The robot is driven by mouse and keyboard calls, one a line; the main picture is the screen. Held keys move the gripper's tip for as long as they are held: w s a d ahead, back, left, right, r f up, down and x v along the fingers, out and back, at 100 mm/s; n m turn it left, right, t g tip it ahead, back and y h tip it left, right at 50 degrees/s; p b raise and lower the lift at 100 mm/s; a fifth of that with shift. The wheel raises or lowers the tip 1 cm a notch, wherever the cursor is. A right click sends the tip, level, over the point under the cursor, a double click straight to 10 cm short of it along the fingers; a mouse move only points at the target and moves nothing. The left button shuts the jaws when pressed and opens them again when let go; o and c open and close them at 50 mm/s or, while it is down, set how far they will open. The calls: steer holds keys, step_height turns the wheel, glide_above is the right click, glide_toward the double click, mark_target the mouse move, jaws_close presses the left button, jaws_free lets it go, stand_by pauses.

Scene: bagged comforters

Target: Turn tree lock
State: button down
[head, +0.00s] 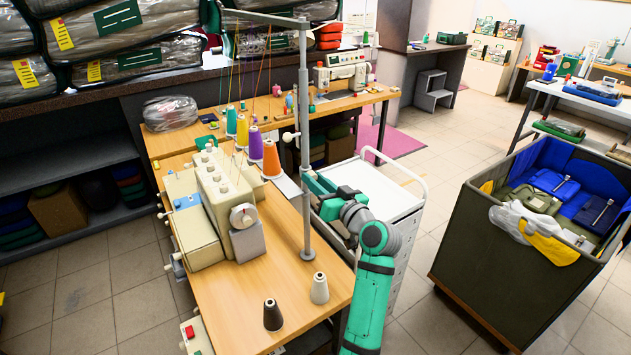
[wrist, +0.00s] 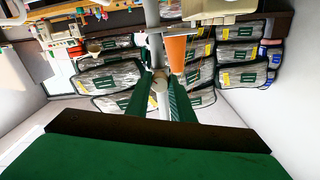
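The thread tree's grey pole (head: 305,110) stands upright on the sewing table, with a pale lock knob (head: 289,137) sticking out on its left side. My gripper (head: 313,184) is beside the pole, a little below the knob's height in the head view; its fingertips are hard to make out there. In the wrist view, which looks upside down, the two green fingers (wrist: 158,92) are apart. The pole (wrist: 154,45) and a pale piece, perhaps the knob (wrist: 160,80), show in line with the gap. I cannot tell whether either finger touches them.
A cream overlock machine (head: 215,205) and several thread cones, including an orange one (head: 271,158), stand left of the pole. Black (head: 272,315) and white (head: 319,288) cones stand near the table front. A white drawer cart (head: 375,190) and a dark bin (head: 510,245) are to the right.

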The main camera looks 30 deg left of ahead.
steer(key=shift+n, duration=9)
steer(key=c, duration=1.5)
jaws_free()
steer(key=shift+c, duration=0.2)
steer(key=shift+d, duration=0.15)
